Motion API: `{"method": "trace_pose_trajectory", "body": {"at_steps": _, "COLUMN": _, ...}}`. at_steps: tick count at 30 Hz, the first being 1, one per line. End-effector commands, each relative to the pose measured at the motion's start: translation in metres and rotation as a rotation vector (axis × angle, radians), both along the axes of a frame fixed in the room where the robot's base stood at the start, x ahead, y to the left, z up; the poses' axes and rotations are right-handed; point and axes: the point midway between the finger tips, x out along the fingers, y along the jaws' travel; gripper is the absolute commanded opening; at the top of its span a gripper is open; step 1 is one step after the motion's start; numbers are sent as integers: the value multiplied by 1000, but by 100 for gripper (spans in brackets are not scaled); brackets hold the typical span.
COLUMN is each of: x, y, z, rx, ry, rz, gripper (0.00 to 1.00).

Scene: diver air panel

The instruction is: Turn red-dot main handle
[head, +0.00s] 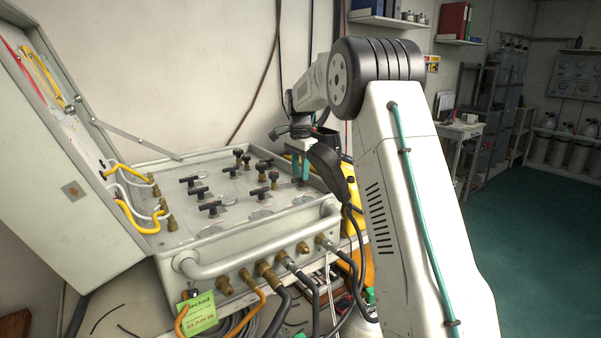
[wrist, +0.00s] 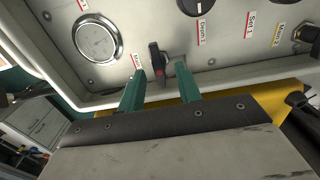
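One finger is on each side with a visible gap, and I see no clear contact. In the head view, my gripper (head: 300,167) is at the right end of the valve panel (head: 232,222). I cannot pick out the red-dot handle there; my gripper and arm may hide it.
A round gauge (wrist: 97,39) is left of the handle in the wrist view. Several other black T-handles and brass fittings crowd the panel in the head view. The raised lid (head: 70,150) stands at left; a front rail (head: 262,248) and hoses (head: 283,300) run along the front.

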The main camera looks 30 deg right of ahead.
Motion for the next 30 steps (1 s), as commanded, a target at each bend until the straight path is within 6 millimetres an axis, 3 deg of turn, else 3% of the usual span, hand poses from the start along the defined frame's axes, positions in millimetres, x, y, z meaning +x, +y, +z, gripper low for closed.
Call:
{"method": "trace_pose_trajectory", "body": {"at_steps": 11, "x": -1, "y": -2, "z": -10, "rx": 0, "ry": 0, "rz": -2, "gripper": 34}}
{"method": "trace_pose_trajectory", "body": {"at_steps": 15, "x": -1, "y": -2, "z": -10, "rx": 0, "ry": 0, "rz": -2, "gripper": 1}}
{"method": "trace_pose_trajectory", "body": {"at_steps": 30, "x": -1, "y": -2, "z": -10, "rx": 0, "ry": 0, "rz": 75, "gripper": 0}}
